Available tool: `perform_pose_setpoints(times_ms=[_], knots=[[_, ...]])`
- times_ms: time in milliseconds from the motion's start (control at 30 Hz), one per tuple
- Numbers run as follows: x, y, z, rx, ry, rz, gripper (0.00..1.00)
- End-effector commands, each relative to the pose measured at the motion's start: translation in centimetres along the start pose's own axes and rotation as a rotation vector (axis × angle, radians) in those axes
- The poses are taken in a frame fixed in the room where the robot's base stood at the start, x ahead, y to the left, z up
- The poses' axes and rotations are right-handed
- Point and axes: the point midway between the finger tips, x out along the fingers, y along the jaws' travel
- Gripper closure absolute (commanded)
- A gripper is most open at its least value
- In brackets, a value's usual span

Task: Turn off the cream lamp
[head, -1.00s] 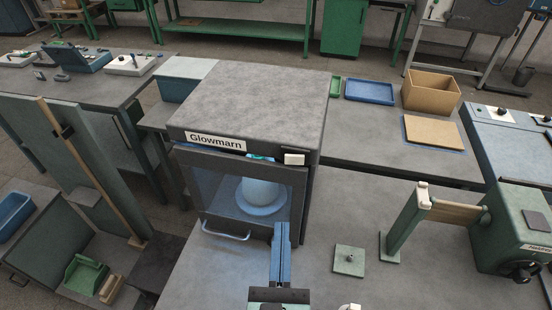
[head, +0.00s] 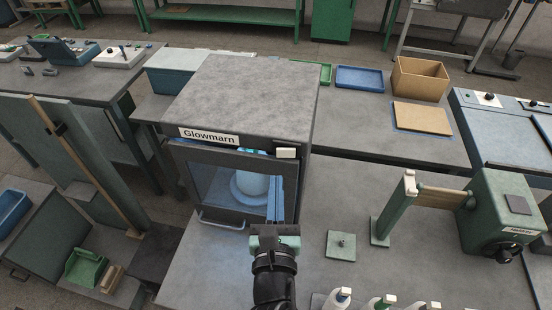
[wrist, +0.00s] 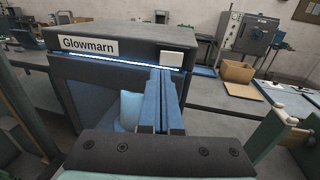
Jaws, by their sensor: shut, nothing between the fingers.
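The dark grey box labelled Glowmarn (head: 250,90) stands on the bench in the head view. A cream rectangular switch or button (head: 286,152) sits at the right end of its front top edge; it also shows in the wrist view (wrist: 172,59). A bright strip (wrist: 120,62) glows under that edge, and bluish light fills the inside. A pale cylinder on a round base (head: 250,184) is behind the front window. My gripper (head: 276,166) is shut and empty, its blue fingers upright before the front, tips just below the cream switch. Whether they touch it cannot be told.
A door handle (head: 222,222) sticks out low on the box's front. A green machine (head: 492,210) and a small green plate with a knob (head: 341,244) stand to the right. Several bottles line the near edge.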

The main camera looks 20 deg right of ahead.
Motion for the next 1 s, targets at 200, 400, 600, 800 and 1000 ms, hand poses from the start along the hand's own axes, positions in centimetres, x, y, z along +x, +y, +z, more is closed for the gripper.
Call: perform_pose_setpoints(times_ms=[200,400,600,800,1000], knots=[[3.6,0.0,0.1,-0.001,-0.001,-0.001,1.0],[5.3,0.0,0.0,0.0,0.0,0.001,1.0],[5.8,0.0,0.0,0.0,0.0,0.001,1.0],[5.7,0.0,0.0,0.0,0.001,0.001,1.0],[6.2,0.5,-0.2,-0.001,0.0,0.004,1.0]])
